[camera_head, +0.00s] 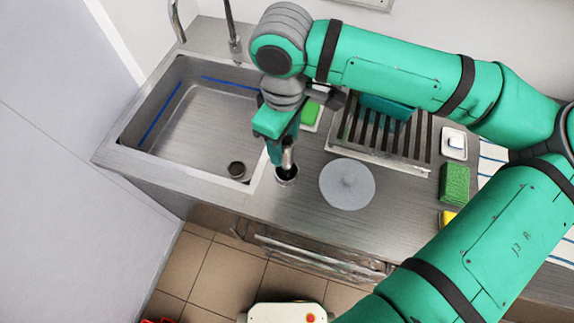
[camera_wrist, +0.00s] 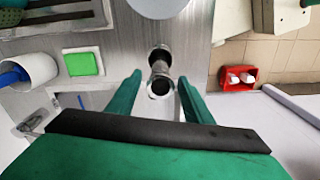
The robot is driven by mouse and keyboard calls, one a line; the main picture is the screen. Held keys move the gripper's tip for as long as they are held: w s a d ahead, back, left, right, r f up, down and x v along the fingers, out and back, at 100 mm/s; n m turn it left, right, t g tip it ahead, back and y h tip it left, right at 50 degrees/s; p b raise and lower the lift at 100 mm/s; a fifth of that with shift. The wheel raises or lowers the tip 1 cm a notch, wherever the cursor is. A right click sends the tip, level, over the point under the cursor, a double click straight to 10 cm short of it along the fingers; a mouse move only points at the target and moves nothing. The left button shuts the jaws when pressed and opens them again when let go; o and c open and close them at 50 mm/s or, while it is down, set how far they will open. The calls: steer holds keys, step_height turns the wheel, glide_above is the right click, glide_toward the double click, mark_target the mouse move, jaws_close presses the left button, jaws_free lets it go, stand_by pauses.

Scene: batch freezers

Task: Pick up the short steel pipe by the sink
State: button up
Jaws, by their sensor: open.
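The short steel pipe (camera_head: 289,160) stands upright on the steel counter, just right of the sink basin (camera_head: 205,110). In the wrist view the pipe (camera_wrist: 160,71) shows nearly end-on, with a dark round opening facing the camera. My gripper (camera_head: 285,150) points down at the pipe, and its near parts hide some of the pipe in the head view. In the wrist view my open gripper (camera_wrist: 160,79) has one green finger on each side of the pipe's near end, with a visible gap on both sides.
A round grey disc (camera_head: 347,184) lies right of the pipe. Behind it is a dark slatted rack (camera_head: 378,135). A green sponge (camera_wrist: 82,64) and a white cup (camera_wrist: 28,70) are left in the wrist view. A red box (camera_wrist: 238,86) is on the tiled floor.

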mark_target(287, 160)
steer(key=f, duration=0.4)
steer(key=shift+s+d, duration=0.1)
steer(key=shift+d, duration=0.1)
steer(key=shift+c, duration=0.3)
steer(key=c, duration=0.8)
steer(key=shift+c, duration=0.2)
steer(key=shift+r, duration=0.1)
